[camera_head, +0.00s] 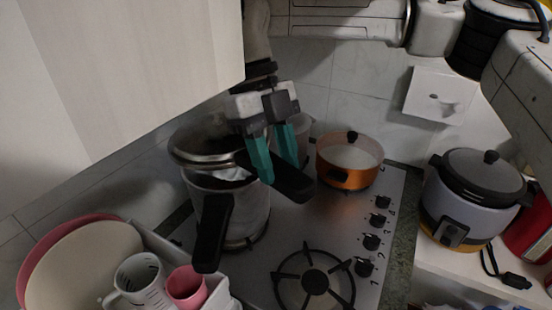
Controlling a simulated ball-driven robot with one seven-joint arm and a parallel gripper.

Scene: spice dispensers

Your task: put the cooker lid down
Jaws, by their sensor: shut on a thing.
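The cooker lid (205,146) is a silver pressure-cooker lid with a long black handle (290,181). My gripper (275,165) has teal fingers and is shut on the lid near its handle. The lid is over the silver pressure cooker (232,212), slightly tilted, and a gap shows between its rim and the pot. The cooker stands on the left side of the stove and its own black handle (211,232) points toward the front. My fingers hide part of the lid's handle.
An orange pot (346,178) stands on the stove (262,262) behind the knobs. A front burner (314,281) is bare. A dish rack (222,292) with cups and plates is at front left. A rice cooker (470,205) stands at right. A cabinet (130,70) overhangs at upper left.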

